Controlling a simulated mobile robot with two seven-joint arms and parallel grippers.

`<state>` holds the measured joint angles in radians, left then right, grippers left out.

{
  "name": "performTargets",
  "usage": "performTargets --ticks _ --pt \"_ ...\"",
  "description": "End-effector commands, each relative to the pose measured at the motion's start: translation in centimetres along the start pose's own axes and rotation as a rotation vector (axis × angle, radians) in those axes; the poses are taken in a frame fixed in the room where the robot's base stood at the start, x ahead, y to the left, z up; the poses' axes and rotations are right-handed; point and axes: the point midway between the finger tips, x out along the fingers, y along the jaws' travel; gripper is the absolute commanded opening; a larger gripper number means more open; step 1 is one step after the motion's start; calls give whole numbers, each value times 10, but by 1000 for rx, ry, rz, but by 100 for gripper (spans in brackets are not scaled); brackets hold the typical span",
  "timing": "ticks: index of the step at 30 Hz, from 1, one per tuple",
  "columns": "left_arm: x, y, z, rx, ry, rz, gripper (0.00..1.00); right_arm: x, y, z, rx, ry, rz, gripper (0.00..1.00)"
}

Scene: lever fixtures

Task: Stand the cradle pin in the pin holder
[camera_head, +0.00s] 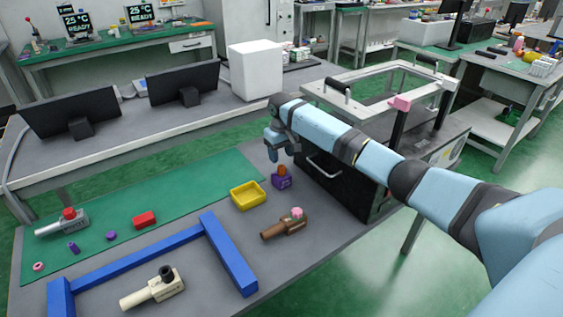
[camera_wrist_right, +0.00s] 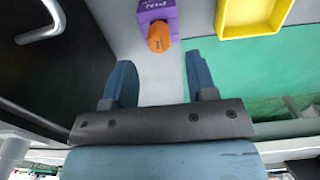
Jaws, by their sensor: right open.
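My right gripper (camera_head: 281,151) is at the back right of the table, just behind a purple block with an orange stub. In the right wrist view the gripper (camera_wrist_right: 161,82) is open, with nothing between its two fingers. The purple block (camera_head: 283,182) carries faint lettering, and its orange stub (camera_head: 281,170) sits at its top; both also show ahead of the fingers. A small purple cylinder (camera_head: 74,248) lies at the table's left. My left gripper is not in view.
A yellow tray (camera_head: 248,196) is left of the purple block. A brown lever fixture (camera_head: 283,226), a cream one (camera_head: 150,290) and a grey one (camera_head: 60,225) stand around a blue frame (camera_head: 229,254). A black cabinet (camera_head: 338,178) is close beside my right arm.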

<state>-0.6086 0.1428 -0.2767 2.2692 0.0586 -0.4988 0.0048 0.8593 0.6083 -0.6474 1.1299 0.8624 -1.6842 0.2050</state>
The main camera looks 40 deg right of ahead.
Motion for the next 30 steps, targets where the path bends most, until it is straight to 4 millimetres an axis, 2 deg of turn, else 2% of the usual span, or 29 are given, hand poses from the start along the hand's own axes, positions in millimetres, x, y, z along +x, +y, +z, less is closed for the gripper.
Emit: performTargets --ticks 1,3,10,30 --pt "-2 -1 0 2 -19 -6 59 -15 0 0 0 2 0 52" --pt "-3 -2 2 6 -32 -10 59 -29 0 0 0 2 -1 52" --pt "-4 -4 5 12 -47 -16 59 -58 0 0 1 -1 0 52" --pt "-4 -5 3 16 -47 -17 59 -65 0 0 1 -1 0 52"
